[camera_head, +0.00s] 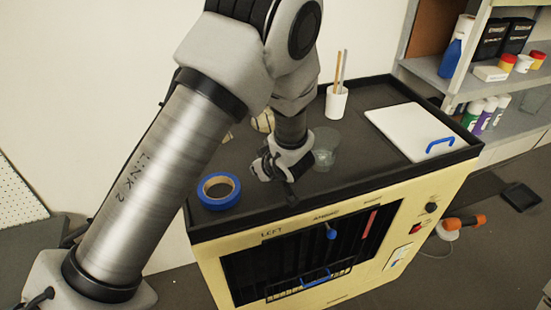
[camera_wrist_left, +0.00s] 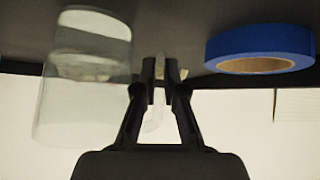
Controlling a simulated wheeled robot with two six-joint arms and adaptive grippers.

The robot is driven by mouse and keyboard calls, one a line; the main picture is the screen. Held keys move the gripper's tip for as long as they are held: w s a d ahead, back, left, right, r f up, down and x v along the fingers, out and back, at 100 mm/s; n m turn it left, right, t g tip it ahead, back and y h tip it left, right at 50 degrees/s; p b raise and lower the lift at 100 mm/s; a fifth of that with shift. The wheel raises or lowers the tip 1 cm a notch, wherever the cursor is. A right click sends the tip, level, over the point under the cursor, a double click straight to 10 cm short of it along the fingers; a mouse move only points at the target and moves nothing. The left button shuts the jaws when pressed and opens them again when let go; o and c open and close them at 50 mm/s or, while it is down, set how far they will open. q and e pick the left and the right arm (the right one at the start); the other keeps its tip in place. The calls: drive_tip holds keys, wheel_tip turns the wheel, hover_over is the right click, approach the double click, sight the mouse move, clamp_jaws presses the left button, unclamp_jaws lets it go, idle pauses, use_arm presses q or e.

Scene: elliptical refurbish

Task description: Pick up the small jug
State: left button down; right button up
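A clear glass vessel (camera_head: 325,148), which may be the small jug, stands on the black cart top just right of my left gripper. In the left wrist view the glass vessel (camera_wrist_left: 85,75) is left of the fingers and apart from them; that view looks upside down. My left gripper (camera_head: 287,180) is low over the cart top, its tips partly hidden in the head view. In the left wrist view its fingertips (camera_wrist_left: 163,72) are close together with a narrow gap. A pale, partly see-through shape shows between them; I cannot tell if it is gripped. My right gripper is not in view.
A blue tape roll (camera_head: 219,191) lies left of the gripper. A white cup with sticks (camera_head: 337,102) stands behind, and a white board with a blue handle (camera_head: 410,130) lies right. Cream items (camera_head: 263,121) are partly hidden behind my arm. The cart has a raised rim.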

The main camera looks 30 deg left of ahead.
use_arm(q)
drive_tip(key=shift+w+a+f, duration=0.25)
drive_tip(key=shift+a+f, duration=0.05)
drive_tip(key=shift+a, duration=0.35)
drive_tip(key=shift+d+r, duration=0.3)
drive_tip(key=shift+r, duration=0.6)
drive_tip(key=shift+s+a+r+p, duration=0.1)
drive_tip(key=shift+r+p, duration=0.35)
drive_tip(key=shift+r, duration=3.75)
drive_tip(key=shift+f, duration=0.1)
